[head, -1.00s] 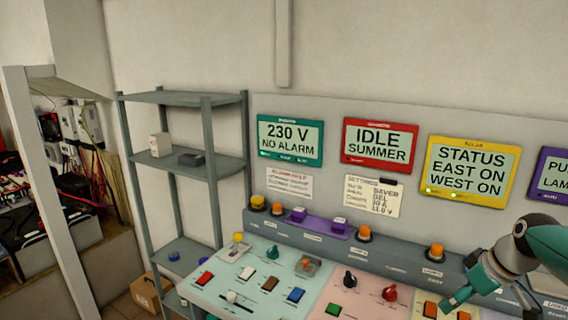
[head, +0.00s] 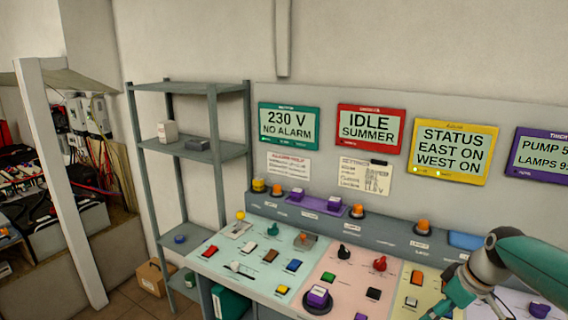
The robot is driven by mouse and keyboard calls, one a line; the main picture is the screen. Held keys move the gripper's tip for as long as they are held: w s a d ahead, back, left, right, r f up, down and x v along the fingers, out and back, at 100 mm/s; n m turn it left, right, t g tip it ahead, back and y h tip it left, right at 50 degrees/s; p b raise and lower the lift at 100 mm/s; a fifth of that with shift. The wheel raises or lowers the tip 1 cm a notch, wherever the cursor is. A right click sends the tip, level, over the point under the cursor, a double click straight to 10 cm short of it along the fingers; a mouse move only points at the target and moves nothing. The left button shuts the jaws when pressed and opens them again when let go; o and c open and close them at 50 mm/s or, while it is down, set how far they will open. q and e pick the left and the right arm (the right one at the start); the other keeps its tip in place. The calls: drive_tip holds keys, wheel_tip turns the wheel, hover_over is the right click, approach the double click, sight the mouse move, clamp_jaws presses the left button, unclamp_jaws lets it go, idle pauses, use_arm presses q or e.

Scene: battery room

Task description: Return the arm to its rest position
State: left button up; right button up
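One of my arms comes in from the right in the head view, with a teal and grey wrist. Its gripper (head: 442,308) is over the right part of the sloping control desk (head: 262,262), near the yellow section. Its teal fingers run down to the lower edge of the picture, and I cannot tell whether they are open or shut. I see nothing held in it. My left gripper is not in view.
Buttons, switches and knobs cover the desk, including a large purple button (head: 318,297) and a red knob (head: 380,263). Display screens (head: 371,125) hang behind. A grey shelf (head: 190,87) stands left, with a cardboard box (head: 153,277) on the floor.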

drive_tip(key=s+a+f+g+y+b, duration=0.15)
drive_tip(key=s+a+f, duration=0.3)
drive_tip(key=f, duration=0.45)
drive_tip(key=s+a+f+g+b, duration=0.25)
drive_tip(key=a+f, duration=0.25)
drive_tip(key=f, duration=0.5)
drive_tip(key=s+a+f+g+b, duration=0.1)
drive_tip(key=s+a+f, duration=0.35)
drive_tip(key=f, duration=0.45)
drive_tip(key=s+a+f+m+t+b, duration=0.2)
drive_tip(key=s+a+f+m, duration=0.5)
drive_tip(key=s+f, duration=0.5)
drive_tip(key=shift+s+a+f+m+t, duration=0.3)
drive_tip(key=shift+s+a, duration=0.4)
drive_tip(key=shift+a, duration=0.4)
drive_tip(key=shift+c, duration=0.3)
